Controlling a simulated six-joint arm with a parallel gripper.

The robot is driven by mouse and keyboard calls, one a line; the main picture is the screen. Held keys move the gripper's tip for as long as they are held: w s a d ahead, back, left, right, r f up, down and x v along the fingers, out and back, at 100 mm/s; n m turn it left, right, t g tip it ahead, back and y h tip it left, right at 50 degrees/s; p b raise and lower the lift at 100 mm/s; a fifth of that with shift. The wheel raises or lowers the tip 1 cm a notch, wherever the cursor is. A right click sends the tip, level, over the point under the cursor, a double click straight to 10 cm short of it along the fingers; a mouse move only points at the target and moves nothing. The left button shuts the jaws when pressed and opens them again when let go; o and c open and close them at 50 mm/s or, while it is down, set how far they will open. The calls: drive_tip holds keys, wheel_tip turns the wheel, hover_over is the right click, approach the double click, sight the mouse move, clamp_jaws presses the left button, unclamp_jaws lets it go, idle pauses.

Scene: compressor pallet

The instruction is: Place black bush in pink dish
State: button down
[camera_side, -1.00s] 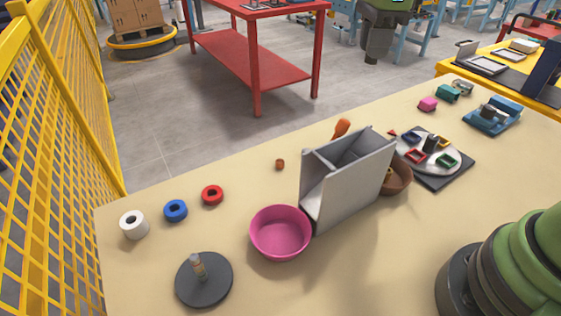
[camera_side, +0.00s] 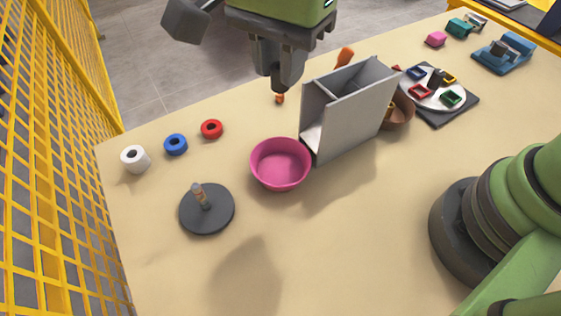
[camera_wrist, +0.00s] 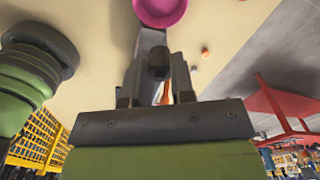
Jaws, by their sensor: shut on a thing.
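The pink dish (camera_side: 281,176) stands empty on the table, left of the grey box; its edge also shows at the top of the wrist view (camera_wrist: 160,10). My gripper (camera_side: 281,84) is above the table's back part, beyond the dish and higher than it, apart from it. In the wrist view my gripper (camera_wrist: 158,74) is shut on the black bush (camera_wrist: 158,60), whose dark round end shows between the fingers. In the side view the bush cannot be told from the dark fingers.
A tall grey divided box (camera_side: 345,115) stands right of the dish. A round dark base with a peg (camera_side: 206,215) lies front left. White (camera_side: 135,159), blue (camera_side: 176,145) and red (camera_side: 211,129) rings lie to the left. A plate (camera_side: 432,95) with small parts is at right. The front table is clear.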

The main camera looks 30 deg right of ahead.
sight(280, 170)
wheel_tip(280, 170, down, 18)
idle(0.5)
drive_tip(key=c, duration=1)
unclamp_jaws()
drive_tip(key=shift+f, duration=0.15)
